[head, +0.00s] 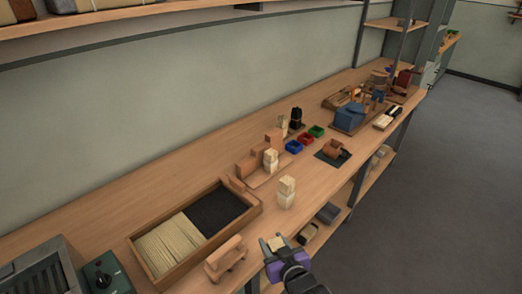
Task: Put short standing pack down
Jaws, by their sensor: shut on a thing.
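My gripper (275,242) is near the bench's front edge, at the bottom middle of the head view. Its jaws are shut on a small pale tan pack (276,243), of which only a little shows between the fingers. I cannot tell whether the held pack touches anything. A pale cream pack (287,192) stands upright on the bench beyond my gripper. Another pale pack (271,160) stands farther back by a wooden board.
A wooden tray (141,256) holds pale bristles (174,245) and dark bristles (216,211). A wooden piece (226,259) lies left of my gripper. Bare bench (262,215) lies between tray and standing pack.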

